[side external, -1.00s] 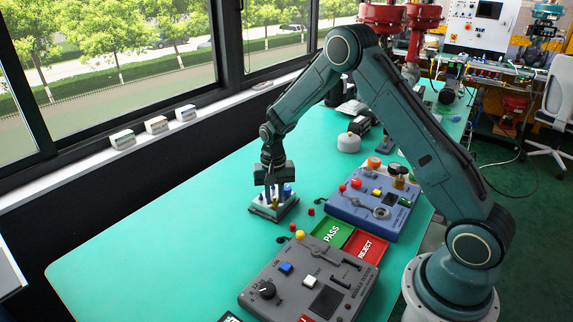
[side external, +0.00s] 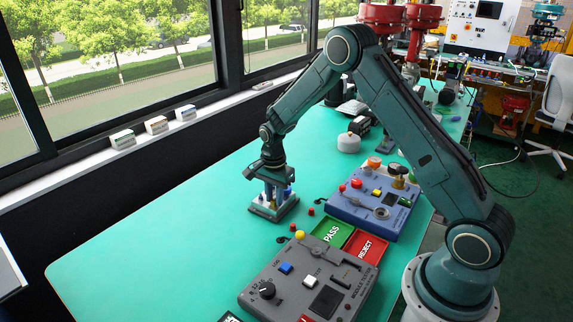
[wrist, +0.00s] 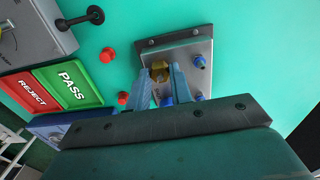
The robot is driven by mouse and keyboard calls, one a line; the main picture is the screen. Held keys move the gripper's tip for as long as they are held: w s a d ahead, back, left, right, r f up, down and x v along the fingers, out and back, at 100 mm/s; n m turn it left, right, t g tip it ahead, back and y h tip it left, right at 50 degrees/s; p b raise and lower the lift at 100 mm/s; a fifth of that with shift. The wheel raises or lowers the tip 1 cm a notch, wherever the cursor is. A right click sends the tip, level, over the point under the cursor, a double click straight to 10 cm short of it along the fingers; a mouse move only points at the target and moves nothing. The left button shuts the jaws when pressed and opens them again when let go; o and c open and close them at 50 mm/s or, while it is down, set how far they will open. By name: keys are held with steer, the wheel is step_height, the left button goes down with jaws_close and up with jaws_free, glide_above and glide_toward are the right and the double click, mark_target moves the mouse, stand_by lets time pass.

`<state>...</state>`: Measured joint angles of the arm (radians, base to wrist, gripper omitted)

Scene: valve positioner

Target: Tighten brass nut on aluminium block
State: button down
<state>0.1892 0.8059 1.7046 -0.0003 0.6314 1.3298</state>
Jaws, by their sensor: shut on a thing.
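The aluminium block (wrist: 188,52) is a silvery plate on a dark base on the green table, and it also shows in the side view (side external: 267,212). The brass nut (wrist: 160,72) sits on the block between my fingertips. My gripper (wrist: 161,80) points down over the block and is shut on the nut; in the side view my gripper (side external: 271,190) hides the nut. Blue fittings (wrist: 199,62) stand on the block beside the nut, clear of the fingers.
Two small red caps (wrist: 107,55) lie on the table beside the block. The green PASS tray (wrist: 74,84) and red REJECT tray (wrist: 32,92) lie nearby. A blue panel box (side external: 375,210) and a grey panel box (side external: 310,280) stand close. The table's left part is clear.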

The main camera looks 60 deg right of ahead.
mark_target(274, 200)
stand_by(0.4)
steer(key=c, duration=1.2)
jaws_free()
steer(key=shift+c, duration=0.2)
step_height(274, 200, up, 14)
